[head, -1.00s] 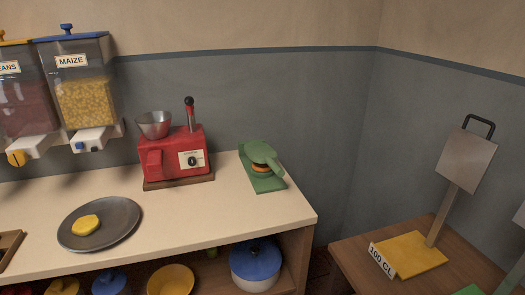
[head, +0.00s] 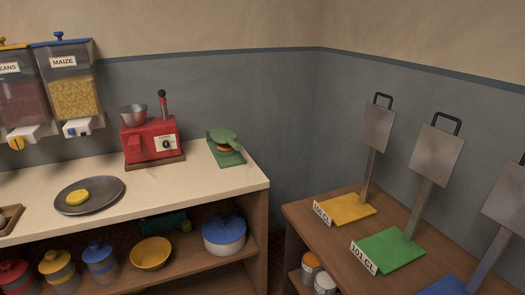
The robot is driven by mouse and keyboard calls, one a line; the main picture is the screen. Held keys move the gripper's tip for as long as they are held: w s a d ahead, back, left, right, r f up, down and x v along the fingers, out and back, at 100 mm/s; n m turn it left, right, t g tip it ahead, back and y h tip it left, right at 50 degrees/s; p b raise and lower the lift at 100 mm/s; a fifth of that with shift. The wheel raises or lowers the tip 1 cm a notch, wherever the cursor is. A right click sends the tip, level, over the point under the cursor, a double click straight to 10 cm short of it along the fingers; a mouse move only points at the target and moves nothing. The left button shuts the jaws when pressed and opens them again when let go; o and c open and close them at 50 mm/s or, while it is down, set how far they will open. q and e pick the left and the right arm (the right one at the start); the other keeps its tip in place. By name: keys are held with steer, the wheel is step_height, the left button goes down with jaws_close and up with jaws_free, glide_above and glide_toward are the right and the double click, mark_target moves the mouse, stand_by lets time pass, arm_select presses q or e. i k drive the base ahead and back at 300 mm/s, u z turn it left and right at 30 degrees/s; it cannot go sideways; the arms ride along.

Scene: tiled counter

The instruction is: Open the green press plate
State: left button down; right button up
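A small green press (head: 226,148) stands at the back right end of the counter. It has a rectangular green base and a round green upper plate. The upper plate lies over something orange, which shows as a thin edge beneath it. How far the upper plate is raised is too small to tell. Neither of my grippers is in view.
A red machine (head: 150,140) with a metal bowl stands left of the press. A dark plate (head: 108,195) holds a yellow piece. The counter front is mostly clear. A side table (head: 335,245) at right, across a gap, holds upright metal plates on yellow, green (head: 390,251) and blue bases.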

mark_target(221, 136)
steer(key=u, duration=0.65)
steer(key=i, duration=0.6)
steer(key=u, duration=0.4)
